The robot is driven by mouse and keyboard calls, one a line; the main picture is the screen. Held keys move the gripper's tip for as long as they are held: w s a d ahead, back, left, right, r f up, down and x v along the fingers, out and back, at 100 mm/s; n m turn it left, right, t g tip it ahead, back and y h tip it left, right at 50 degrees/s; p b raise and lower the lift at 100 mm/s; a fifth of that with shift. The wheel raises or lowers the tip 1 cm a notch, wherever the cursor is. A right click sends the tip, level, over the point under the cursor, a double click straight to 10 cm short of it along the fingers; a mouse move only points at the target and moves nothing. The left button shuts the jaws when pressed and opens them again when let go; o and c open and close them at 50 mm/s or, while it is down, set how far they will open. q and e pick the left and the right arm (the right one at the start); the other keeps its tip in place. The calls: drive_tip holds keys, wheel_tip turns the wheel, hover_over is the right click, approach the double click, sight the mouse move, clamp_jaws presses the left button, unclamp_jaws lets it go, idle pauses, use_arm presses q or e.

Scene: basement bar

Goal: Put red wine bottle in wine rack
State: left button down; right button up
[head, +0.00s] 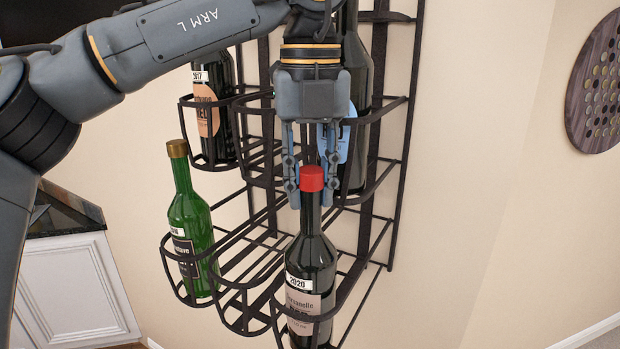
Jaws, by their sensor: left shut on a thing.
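My left gripper (310,190) points down and is shut on the red cap of the red wine bottle (312,262). This dark bottle has a pale label marked 2020 and stands upright. Its lower part is inside the front right holder of the black wire wine rack (397,190). The bottle's base is cut off by the holder and the frame edge, so I cannot tell whether it rests on the holder's bottom. My right gripper does not show.
A green bottle (190,222) stands in the lower left holder. A dark bottle marked 2017 (213,115) is in the upper left holder, and another dark bottle (356,75) is behind my gripper. The lower middle holder looks empty. A white cabinet (75,285) stands at left.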

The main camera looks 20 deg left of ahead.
use_arm(q)
drive_tip(key=c, duration=1.1)
unclamp_jaws()
drive_tip(key=shift+r+p, duration=0.25)
drive_tip(key=shift+p, duration=0.1)
drive_tip(key=shift+r, duration=0.3)
wheel_tip(320, 180, up, 10)
drive_tip(key=shift+r+p, duration=0.1)
drive_tip(key=shift+p, duration=0.95)
drive_tip(key=shift+r, duration=0.45)
